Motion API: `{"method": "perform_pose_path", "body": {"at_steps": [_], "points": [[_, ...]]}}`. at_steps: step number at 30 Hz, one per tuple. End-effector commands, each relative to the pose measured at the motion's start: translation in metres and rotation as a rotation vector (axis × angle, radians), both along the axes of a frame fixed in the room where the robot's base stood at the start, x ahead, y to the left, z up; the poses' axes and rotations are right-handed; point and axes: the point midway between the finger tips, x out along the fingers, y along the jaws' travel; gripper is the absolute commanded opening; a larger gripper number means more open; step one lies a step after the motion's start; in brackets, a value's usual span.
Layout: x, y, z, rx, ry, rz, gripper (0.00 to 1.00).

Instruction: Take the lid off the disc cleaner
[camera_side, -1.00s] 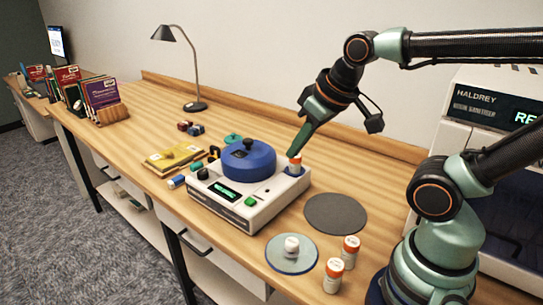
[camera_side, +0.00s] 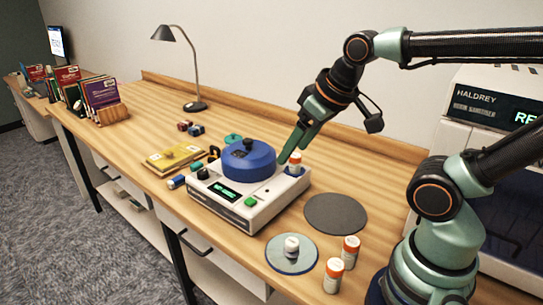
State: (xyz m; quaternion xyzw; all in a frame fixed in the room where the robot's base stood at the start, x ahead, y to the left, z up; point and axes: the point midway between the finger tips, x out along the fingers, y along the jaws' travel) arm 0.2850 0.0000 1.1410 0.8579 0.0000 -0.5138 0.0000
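The disc cleaner (camera_side: 243,212) is a white box with a green display and a green button on its front. Its round blue lid (camera_side: 249,165) sits on top, with a dark knob at its middle. My gripper (camera_side: 289,160) is at the right rim of the lid, pointing down and to the left. Its two green fingers show a gap between them, and nothing is seen held. Whether a fingertip touches the lid cannot be told. A small orange-capped bottle (camera_side: 295,164) stands at the cleaner's right rear, right beside the fingers.
A dark round mat (camera_side: 335,214) lies right of the cleaner. A yellow book (camera_side: 173,157) lies to the left. A lamp (camera_side: 195,105) stands behind.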

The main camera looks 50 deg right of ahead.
Motion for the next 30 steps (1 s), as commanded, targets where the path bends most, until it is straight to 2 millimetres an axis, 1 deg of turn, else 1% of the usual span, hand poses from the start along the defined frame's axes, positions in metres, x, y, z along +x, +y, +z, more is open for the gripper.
{"method": "perform_pose_path", "body": {"at_steps": [5, 8, 10, 15, 21, 26, 30], "points": [[0.003, -0.001, 0.004, 0.004, 0.004, -0.010, 0.72], [0.013, -0.003, 0.014, 0.021, 0.024, -0.049, 0.72], [0.025, -0.006, 0.025, 0.039, 0.045, -0.096, 0.72], [0.064, -0.017, 0.053, 0.094, 0.113, -0.246, 0.72], [0.112, -0.033, 0.074, 0.153, 0.190, -0.431, 0.72], [0.151, -0.048, 0.079, 0.193, 0.246, -0.582, 0.72], [0.181, -0.062, 0.075, 0.224, 0.295, -0.716, 0.72]]}}
